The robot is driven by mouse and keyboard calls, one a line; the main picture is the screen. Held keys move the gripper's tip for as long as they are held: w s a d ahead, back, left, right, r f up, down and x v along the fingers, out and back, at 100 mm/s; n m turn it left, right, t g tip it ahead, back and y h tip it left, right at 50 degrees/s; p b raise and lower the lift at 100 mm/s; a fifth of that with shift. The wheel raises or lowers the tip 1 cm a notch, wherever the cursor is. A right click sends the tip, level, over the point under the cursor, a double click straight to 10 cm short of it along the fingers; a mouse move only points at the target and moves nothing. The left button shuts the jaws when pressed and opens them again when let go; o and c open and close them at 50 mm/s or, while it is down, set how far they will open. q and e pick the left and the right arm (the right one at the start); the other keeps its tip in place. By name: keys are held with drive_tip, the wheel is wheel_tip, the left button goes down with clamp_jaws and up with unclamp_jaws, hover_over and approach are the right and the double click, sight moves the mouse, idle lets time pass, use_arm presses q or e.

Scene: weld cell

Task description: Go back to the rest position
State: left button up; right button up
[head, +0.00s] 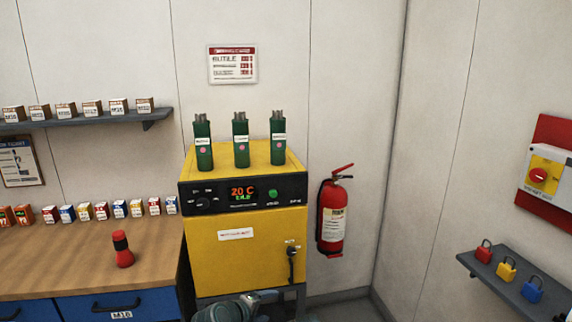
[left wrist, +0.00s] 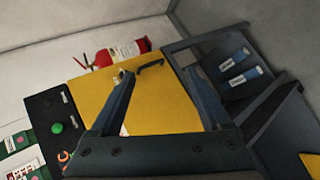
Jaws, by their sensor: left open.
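My left gripper (left wrist: 158,82) is open in the left wrist view, its two fingers spread with nothing between them. Behind them is the yellow door of the oven (left wrist: 165,105), with its dark handle beyond the fingertips. In the head view, part of my left arm shows at the bottom edge, in front of the lower part of the yellow oven (head: 215,255). The oven door looks shut and its display reads 20 °C. My right gripper is in neither view.
Three green canisters (head: 240,142) stand on the oven. A wooden bench (head: 80,260) at left bears a red-and-black torch-like object (head: 122,250) and several small boxes. A fire extinguisher (head: 333,212) hangs right of the oven. A shelf (head: 515,290) with padlocks is at far right.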

use_arm(q)
drive_tip(key=s+d+f+m+g+y+p, duration=0.1)
drive_tip(key=s+d+f+m+g, duration=0.1)
drive_tip(key=s+m+g, duration=0.15)
drive_tip(key=s+d+f+m+g+y, duration=0.1)
drive_tip(key=s+d+f+m+g, duration=0.15)
drive_tip(key=s+m, duration=0.2)
drive_tip(key=s+a+f+m+g+y+p, duration=0.1)
drive_tip(key=s+a+m+g+y, duration=0.2)
drive_tip(key=s, duration=0.7)
drive_tip(key=a+m+y, duration=0.2)
drive_tip(key=m, duration=0.1)
drive_tip(key=shift+s+a+f+m+g+p, duration=0.15)
drive_tip(key=shift+f+m+g+p, duration=0.15)
drive_tip(key=shift+g+p, duration=0.1)
